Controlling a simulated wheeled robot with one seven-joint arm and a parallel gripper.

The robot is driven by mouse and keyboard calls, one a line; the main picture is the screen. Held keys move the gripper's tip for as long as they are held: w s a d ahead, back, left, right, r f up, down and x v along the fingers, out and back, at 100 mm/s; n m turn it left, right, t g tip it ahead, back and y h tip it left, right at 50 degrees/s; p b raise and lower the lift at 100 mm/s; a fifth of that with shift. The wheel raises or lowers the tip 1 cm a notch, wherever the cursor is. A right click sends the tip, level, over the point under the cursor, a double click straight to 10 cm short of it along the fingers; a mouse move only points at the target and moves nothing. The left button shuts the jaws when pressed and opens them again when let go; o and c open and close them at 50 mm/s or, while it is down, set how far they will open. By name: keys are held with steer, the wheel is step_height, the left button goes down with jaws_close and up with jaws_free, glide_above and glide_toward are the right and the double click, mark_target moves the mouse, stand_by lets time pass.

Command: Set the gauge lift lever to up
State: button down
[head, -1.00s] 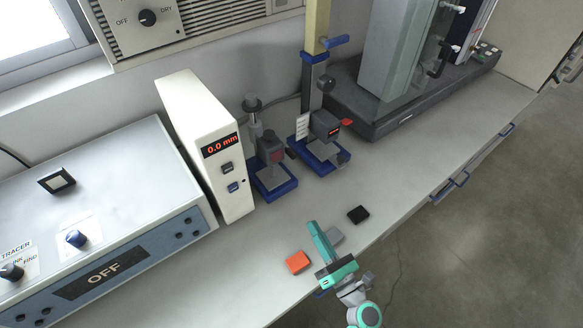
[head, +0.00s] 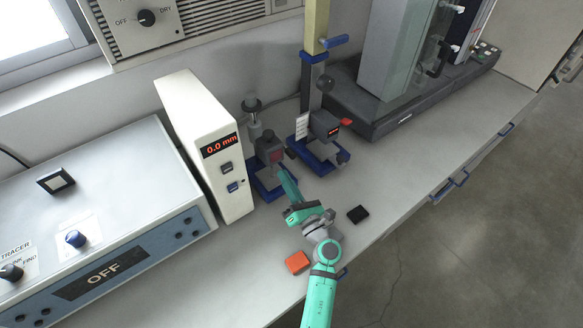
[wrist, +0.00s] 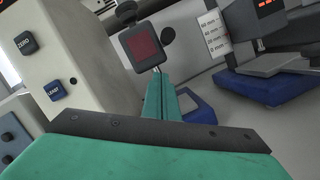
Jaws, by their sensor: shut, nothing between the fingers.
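The small gauge (head: 268,150) stands on a blue base (head: 262,190) beside the white readout box; its grey head has a dark red face. The wrist view shows this gauge head (wrist: 145,46) just beyond my fingertips. In the wrist view, the closed fingers (wrist: 158,78) end just below the head; contact is unclear. My fingers partly hide the base.
The white readout box (head: 205,150) reads 0.0 mm, close on the left. A taller gauge stand (head: 318,150) with red and blue levers is close on the right. An orange block (head: 297,262) and a black block (head: 358,214) lie on the bench near its front edge.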

mark_target(291, 154)
steer(key=r, duration=0.1)
steer(key=w+d+r, duration=0.1)
steer(key=r, duration=0.1)
steer(key=shift+w+d+r, duration=0.1)
steer(key=shift+w+d, duration=0.15)
steer(key=shift+w, duration=0.05)
steer(key=shift+d+r, duration=0.15)
steer(key=shift+w, duration=0.1)
steer(key=shift+s+r, duration=0.2)
steer(key=shift+r, duration=0.3)
steer(key=shift+d+r, duration=0.15)
steer(key=shift+r, duration=0.55)
steer(key=shift+w+a+r, duration=0.1)
steer(key=shift+r, duration=0.75)
steer(key=shift+w+a+r, duration=0.1)
steer(key=shift+r, duration=0.85)
